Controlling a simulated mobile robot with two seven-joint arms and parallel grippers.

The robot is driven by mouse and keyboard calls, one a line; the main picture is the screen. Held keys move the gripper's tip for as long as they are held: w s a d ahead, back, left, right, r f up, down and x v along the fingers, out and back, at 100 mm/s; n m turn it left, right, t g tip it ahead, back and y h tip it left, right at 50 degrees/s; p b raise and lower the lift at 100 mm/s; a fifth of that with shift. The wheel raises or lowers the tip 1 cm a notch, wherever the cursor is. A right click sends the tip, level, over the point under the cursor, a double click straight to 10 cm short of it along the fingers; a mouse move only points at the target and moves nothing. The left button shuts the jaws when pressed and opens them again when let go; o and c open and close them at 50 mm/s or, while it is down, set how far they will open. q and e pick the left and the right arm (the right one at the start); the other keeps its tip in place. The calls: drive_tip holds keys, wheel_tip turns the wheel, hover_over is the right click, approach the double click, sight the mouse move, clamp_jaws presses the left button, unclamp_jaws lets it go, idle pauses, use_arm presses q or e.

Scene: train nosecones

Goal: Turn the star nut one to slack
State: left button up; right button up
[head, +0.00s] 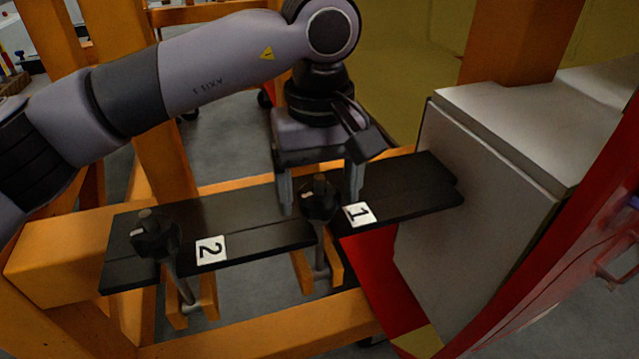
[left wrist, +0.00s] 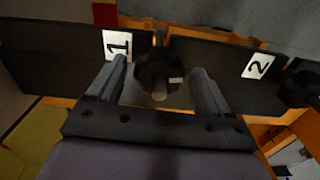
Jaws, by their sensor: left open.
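Star nut one (head: 319,199) is a black knob on a bolt beside the white label "1" (head: 359,214). My left gripper (head: 320,208) points down over it, open, with one finger on each side of the nut. In the left wrist view, star nut one (left wrist: 158,72) sits between the two open fingers (left wrist: 160,85), with gaps visible on both sides. The gripper does not appear closed on it. My right gripper is in neither view.
A second star nut (head: 155,235) stands by the label "2" (head: 210,249) on the black plate (head: 265,236) at left. Orange beams (head: 250,325) surround the plates. A grey box (head: 480,200) and red panel stand close on the right.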

use_arm(q)
drive_tip(key=c, duration=1.1)
drive_tip(key=shift+o, duration=0.2)
